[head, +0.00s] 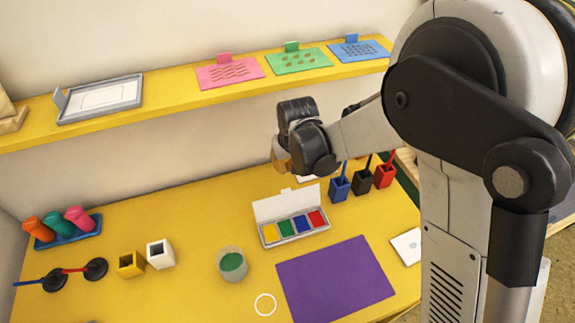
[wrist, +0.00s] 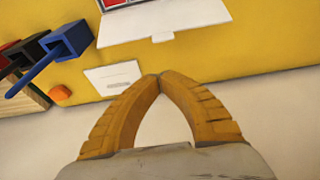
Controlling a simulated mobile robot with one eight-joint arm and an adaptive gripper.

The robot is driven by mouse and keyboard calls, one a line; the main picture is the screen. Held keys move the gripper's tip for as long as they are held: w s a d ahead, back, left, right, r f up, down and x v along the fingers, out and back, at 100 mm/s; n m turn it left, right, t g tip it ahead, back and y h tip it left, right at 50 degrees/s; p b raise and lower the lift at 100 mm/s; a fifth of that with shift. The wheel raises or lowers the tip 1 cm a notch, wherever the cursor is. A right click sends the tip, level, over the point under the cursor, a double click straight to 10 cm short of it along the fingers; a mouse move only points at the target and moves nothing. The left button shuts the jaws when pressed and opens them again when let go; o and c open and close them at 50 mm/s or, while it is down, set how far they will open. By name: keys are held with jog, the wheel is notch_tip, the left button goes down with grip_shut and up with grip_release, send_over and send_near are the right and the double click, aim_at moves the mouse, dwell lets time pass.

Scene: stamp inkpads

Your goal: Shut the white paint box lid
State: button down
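The white paint box (head: 297,241) stands on the yellow table with its lid (head: 288,204) raised at the back. Yellow, green, blue and red paint pads show inside. In the wrist view the lid (wrist: 165,18) shows near the top as a white panel with a small tab, and a corner of the coloured pads is cut off by the top edge. My gripper (head: 279,160) is above and behind the box, apart from the lid. In the wrist view its yellow fingers (wrist: 158,76) meet at the tips, with nothing between them.
Blue, black and red holders with sticks (head: 340,187) stand right of the box. A purple mat (head: 335,281) and a cup of green paint (head: 232,264) lie in front. A yellow shelf (head: 170,95) runs behind. A white card (wrist: 116,77) lies near the back edge.

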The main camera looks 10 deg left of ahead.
aim_at(288, 202)
jog(key=b+x, duration=0.2)
jog(key=x, duration=0.5)
jog(key=shift+f+b, duration=0.2)
jog(key=shift+b, duration=0.1)
jog(key=s, duration=0.1)
jog(key=s+d+r, duration=0.1)
jog(key=s+r, duration=0.1)
jog(key=shift+s+d+b, duration=0.1)
jog(key=shift+d+b, duration=0.15)
jog(key=shift+b, duration=0.05)
jog(key=shift+d, duration=0.1)
